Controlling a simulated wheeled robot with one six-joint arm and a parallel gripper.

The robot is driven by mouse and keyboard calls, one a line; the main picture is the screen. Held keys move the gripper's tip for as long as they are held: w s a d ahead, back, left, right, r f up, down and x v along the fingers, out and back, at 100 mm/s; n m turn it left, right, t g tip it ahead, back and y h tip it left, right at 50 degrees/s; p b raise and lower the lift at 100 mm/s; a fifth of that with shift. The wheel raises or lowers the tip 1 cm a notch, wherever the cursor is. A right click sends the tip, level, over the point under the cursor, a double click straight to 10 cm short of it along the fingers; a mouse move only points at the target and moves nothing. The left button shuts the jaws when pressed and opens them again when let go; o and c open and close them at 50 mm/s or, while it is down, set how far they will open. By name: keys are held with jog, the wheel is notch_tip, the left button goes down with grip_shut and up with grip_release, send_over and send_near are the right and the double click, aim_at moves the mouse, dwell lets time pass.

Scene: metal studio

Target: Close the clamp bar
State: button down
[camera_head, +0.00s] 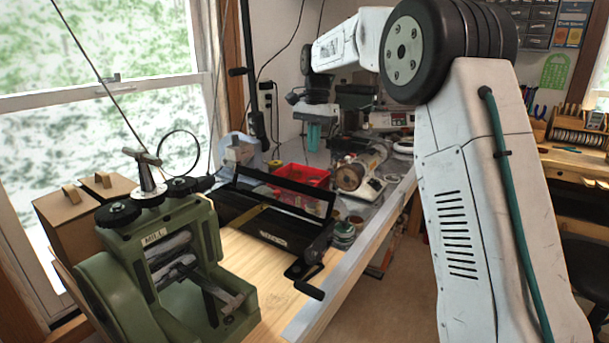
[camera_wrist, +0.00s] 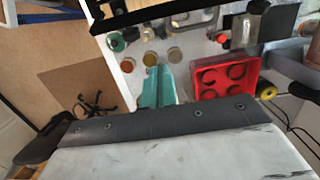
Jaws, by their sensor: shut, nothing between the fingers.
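The black bench tool (camera_head: 270,232) lies on the wooden bench, with a brass-coloured strip along its bed. Its long black bar, which looks like the clamp bar (camera_head: 284,190), stands raised along the back edge, tilted up from the bed. In the wrist view a black bar (camera_wrist: 165,12) crosses the top edge; it looks like the same bar. My gripper (camera_head: 313,137) has teal fingers, which also show in the wrist view (camera_wrist: 158,88). The fingers are together and empty, above the bench behind the bar and apart from it. The fingertips are small in the head view.
A green rolling mill (camera_head: 165,262) stands left of the tool. A lever with a black handle (camera_head: 309,290) sticks out at the tool's front right. A red tray (camera_head: 300,174) and several small jars lie behind the bar. A polishing motor (camera_head: 352,174) stands to the right.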

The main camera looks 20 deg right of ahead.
jog(key=s+a+f, duration=0.2)
jog(key=a+f, duration=0.1)
jog(key=f, duration=0.5)
jog(key=shift+s+a+f, duration=0.15)
jog(key=shift+a+f, duration=0.05)
jog(key=shift+a, duration=0.1)
dwell(0.3)
jog(key=shift+a+r, duration=0.1)
jog(key=shift+s+a+r+t+h, duration=0.1)
jog(key=shift+s+t+h, duration=0.05)
jog(key=shift+t+h, duration=0.15)
